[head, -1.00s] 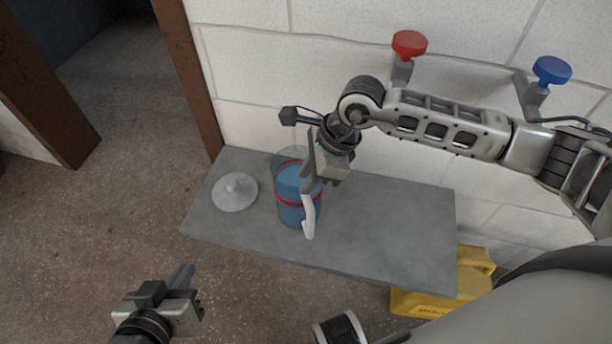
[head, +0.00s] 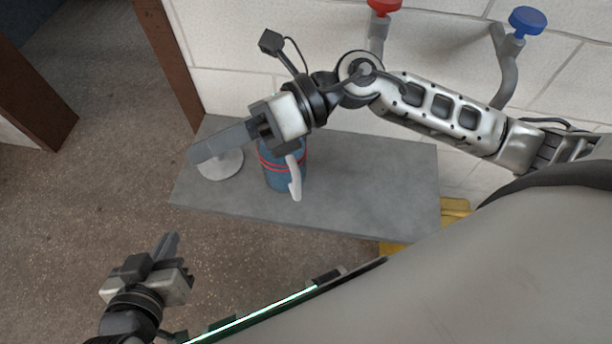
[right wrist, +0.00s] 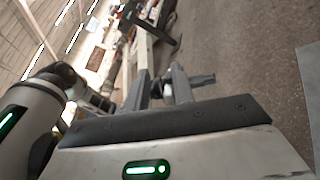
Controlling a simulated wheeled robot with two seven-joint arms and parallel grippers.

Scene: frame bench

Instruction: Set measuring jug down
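The measuring jug (head: 285,176) holds blue liquid, with red bands around it and a white handle (head: 295,178) facing the front. It stands upright on the grey bench (head: 365,190). My right gripper (head: 203,150) is above and left of the jug in the head view, fingers pointing left, and hides the jug's top. The right wrist view shows its two fingers (right wrist: 162,75) apart with nothing held between them. My left gripper (head: 168,243) is low at the left, off the bench, its fingers seen too edge-on to tell their gap.
A pale round lid with a knob (head: 222,166) lies on the bench left of the jug, partly under my right gripper in view. Red (head: 384,6) and blue (head: 528,20) valve knobs stick out at the wall. A yellow container (head: 455,208) is below the bench's right end.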

